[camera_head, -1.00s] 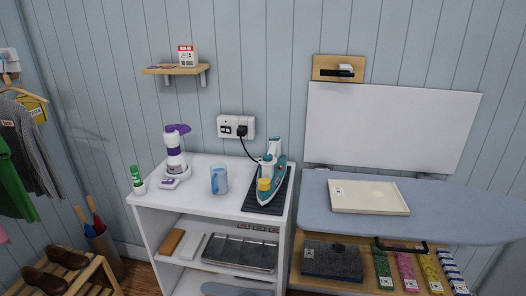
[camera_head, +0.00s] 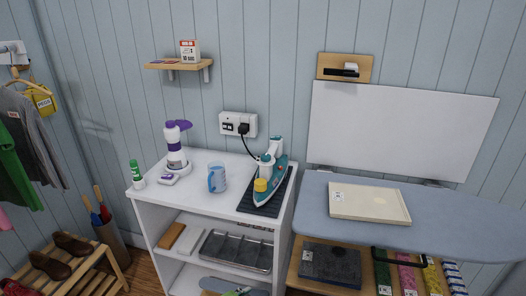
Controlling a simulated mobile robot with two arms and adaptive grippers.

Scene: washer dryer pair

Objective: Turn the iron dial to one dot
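A teal and white iron (camera_head: 272,172) stands upright on a dark ribbed mat (camera_head: 276,201) at the right end of the white cabinet top. A yellow dial (camera_head: 261,185) sits low on the iron's front left side. Its dot marks are too small to read. A black cord (camera_head: 247,146) runs from the iron to a wall socket (camera_head: 238,124). Neither of my grippers is in view.
An ironing board (camera_head: 450,215) with a cream tray (camera_head: 369,202) lies to the right. The cabinet's front edge is clear.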

